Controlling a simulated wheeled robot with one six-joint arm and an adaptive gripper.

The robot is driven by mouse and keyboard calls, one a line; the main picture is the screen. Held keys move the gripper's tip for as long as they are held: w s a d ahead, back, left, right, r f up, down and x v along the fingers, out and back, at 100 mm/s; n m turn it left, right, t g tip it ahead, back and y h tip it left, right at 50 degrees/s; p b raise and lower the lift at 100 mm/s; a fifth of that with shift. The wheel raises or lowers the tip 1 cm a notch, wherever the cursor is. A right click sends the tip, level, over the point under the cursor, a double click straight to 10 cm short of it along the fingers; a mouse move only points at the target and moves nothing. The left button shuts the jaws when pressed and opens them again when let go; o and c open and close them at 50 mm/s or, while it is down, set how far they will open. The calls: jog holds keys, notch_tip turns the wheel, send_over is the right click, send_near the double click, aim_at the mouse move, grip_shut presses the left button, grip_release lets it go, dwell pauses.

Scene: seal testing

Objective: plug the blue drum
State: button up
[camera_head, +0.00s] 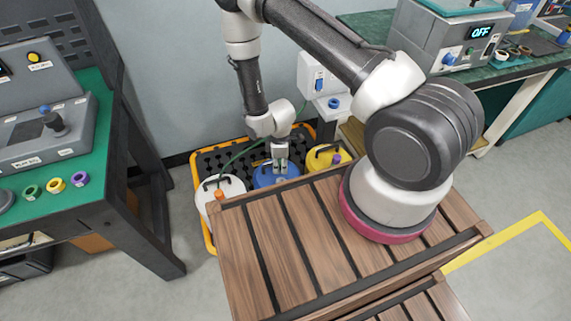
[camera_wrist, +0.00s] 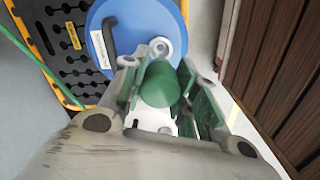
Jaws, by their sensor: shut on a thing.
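The blue drum (camera_head: 266,181) stands between a white drum and a yellow drum behind the wooden slatted platform. In the wrist view, its blue lid (camera_wrist: 131,18) shows a black handle, a label and a white-rimmed bung opening (camera_wrist: 161,46). My gripper (camera_head: 281,165) points down over the drum. It is shut on a green plug (camera_wrist: 159,84), held between its green-padded fingers. The plug appears beside the opening in the wrist view, and I cannot tell its height above the lid. The gripper hides part of the drum in the head view.
The white drum (camera_head: 232,187) has an orange cap, and the yellow drum (camera_head: 318,160) a purple one. A black tray with yellow edges (camera_head: 208,163) holds the drums. A green hose runs near my gripper. The wooden platform (camera_head: 300,235) lies in front; benches flank both sides.

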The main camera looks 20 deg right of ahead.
jog(key=shift+f, duration=2.55)
jog(key=shift+f, duration=1.4)
jog(key=o, duration=1.1)
notch_tip(320, 180, up, 12)
